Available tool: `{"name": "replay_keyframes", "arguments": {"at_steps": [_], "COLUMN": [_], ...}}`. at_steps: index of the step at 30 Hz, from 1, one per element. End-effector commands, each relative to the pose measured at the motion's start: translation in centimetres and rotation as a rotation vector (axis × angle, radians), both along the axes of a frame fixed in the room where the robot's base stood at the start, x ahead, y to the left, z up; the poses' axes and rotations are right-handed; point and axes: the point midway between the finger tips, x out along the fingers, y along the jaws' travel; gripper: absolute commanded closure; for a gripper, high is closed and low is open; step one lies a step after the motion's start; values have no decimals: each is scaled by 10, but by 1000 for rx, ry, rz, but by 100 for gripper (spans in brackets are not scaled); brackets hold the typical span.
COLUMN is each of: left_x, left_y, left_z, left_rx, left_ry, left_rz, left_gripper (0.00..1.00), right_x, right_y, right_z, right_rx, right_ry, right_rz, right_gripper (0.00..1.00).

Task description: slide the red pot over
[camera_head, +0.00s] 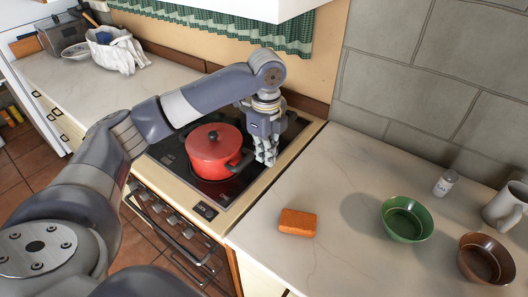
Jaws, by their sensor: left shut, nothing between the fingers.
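The red pot (210,158) stands upright on the black stovetop (180,149), with its red lid and dark knob on. A dark handle sticks out on its right side. My left arm reaches over the stove from the left. My left gripper (266,160) points down just right of the pot, close to the handle. It is shut with nothing between its fingers. I cannot tell whether it touches the pot. My right gripper is not in view.
On the right counter (330,180) are an orange block (297,222), a green bowl (407,219), a brown bowl (486,258), a small white jar (445,183) and a grey mug (504,206). A white cloth bag (117,52) lies on the left counter.

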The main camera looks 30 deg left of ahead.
Motion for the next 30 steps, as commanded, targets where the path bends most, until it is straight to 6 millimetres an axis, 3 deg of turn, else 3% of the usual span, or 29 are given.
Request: {"name": "replay_keyframes", "arguments": {"at_steps": [10,18,30], "left_x": [-1,2,3], "left_y": [0,35,40], "left_z": [-73,-72,-73], "left_rx": [1,1,0], "left_ry": [4,1,0], "left_rz": [0,0,-1], "left_gripper": [100,100,100], "right_x": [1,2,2], "right_y": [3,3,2], "right_z": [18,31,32], "right_rx": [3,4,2], "right_ry": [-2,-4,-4], "right_rz": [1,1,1], "right_gripper": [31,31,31]}}
